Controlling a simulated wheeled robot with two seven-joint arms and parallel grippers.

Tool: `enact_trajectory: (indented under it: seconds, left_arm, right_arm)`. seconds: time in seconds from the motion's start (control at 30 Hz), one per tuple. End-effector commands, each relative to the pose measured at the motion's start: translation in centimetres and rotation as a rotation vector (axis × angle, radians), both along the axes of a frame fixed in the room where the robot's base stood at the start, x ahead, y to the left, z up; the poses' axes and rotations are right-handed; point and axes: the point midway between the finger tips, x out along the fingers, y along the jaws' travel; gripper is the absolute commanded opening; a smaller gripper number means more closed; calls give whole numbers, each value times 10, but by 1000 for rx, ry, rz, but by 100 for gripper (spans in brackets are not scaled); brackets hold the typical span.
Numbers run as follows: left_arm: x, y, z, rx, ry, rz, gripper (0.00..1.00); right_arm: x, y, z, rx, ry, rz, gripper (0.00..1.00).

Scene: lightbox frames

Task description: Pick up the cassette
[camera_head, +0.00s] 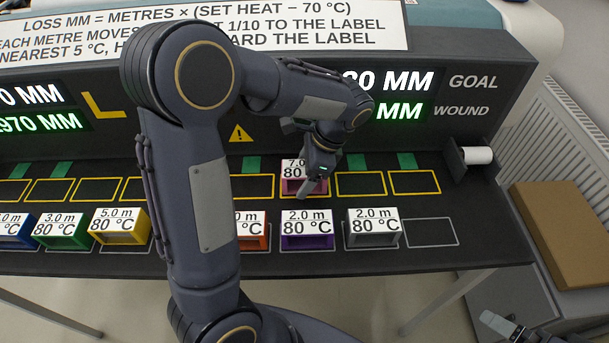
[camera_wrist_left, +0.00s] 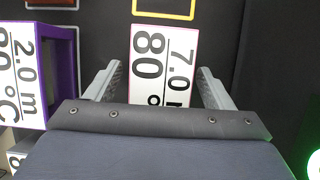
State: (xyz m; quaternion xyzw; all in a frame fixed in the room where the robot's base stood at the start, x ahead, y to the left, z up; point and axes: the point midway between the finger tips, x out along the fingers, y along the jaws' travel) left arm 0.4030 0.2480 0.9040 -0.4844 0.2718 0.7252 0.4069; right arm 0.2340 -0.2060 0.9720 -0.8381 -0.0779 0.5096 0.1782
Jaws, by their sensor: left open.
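A pink cassette (camera_head: 290,187) with a white label reading 7.0 m, 80 °C stands in the back row of outlined slots. My left gripper (camera_head: 316,182) is over it in the head view and hides its right part. In the left wrist view, the labelled top of this cassette (camera_wrist_left: 163,65) shows between the two spread fingers of my left gripper (camera_wrist_left: 160,84), with dark gaps at both sides. The lower end of the label is hidden by the gripper body. My right gripper (camera_head: 500,325) shows only partly at the lower right; its jaws are unclear.
A purple cassette (camera_head: 307,229) stands just in front, also in the left wrist view (camera_wrist_left: 62,65). A grey cassette (camera_head: 373,229), an orange one (camera_head: 254,231), a yellow one (camera_head: 120,227), a green one (camera_head: 61,231) and a blue one (camera_head: 14,230) share the front row. A lit display panel (camera_head: 440,95) stands behind.

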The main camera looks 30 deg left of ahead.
Motion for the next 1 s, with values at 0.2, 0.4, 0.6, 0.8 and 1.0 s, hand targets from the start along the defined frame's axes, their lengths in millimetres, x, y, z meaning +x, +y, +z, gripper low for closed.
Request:
enact_trajectory:
  seconds: [0.2, 0.4, 0.6, 0.8, 1.0]
  left_arm:
    - [0, 0, -1, 0, 0, 0, 75]
    - [0, 0, -3, 0, 1, 0, 75]
    - [0, 0, -5, 0, 0, 0, 75]
    - [0, 0, -5, 0, 0, 0, 72]
    - [0, 0, -5, 0, 0, 0, 45]
  right_arm:
    - [0, 0, 0, 0, 0, 0, 100]
    - [0, 0, 0, 0, 0, 0, 100]
    - [0, 0, 0, 0, 0, 0, 100]
    - [0, 0, 0, 0, 0, 0, 100]
    - [0, 0, 0, 0, 0, 0, 100]
